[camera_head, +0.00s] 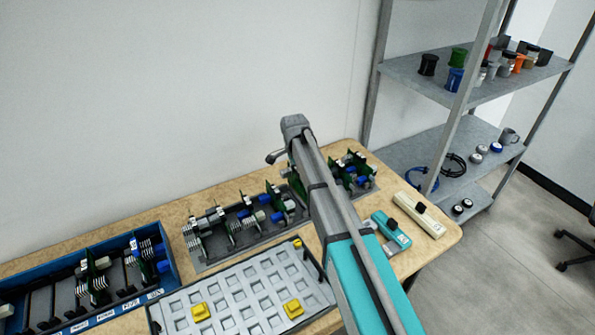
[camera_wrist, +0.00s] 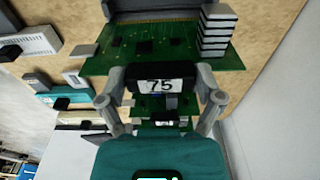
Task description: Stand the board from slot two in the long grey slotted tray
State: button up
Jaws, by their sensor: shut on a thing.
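My gripper (camera_wrist: 160,98) is shut on a dark handle with a white "75" label, on a green board (camera_wrist: 110,60). The board carries chips and a stack of pale fins on the right side in the wrist view. In the head view my arm reaches over the long grey slotted tray (camera_head: 203,264) and hides part of it and most of the gripper. Several green boards with blue parts and pale fins stand in this tray on both sides of my arm. I cannot tell whether the held board touches the tray.
A blue slotted rack (camera_head: 172,276) with labels and several boards is at the left. A pale tray with square pockets (camera_head: 262,290) and yellow pieces lies in front. A teal device (camera_head: 391,230) and a cream device (camera_head: 420,214) lie right. A metal shelf (camera_head: 455,85) stands behind.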

jog(key=shift+f+b, duration=2.4)
jog(key=shift+f, duration=0.1)
dwell(2.1)
jog(key=o, duration=1.1)
jog(key=shift+c, duration=0.2)
jog(key=shift+r+p, duration=1.4)
dwell(0.7)
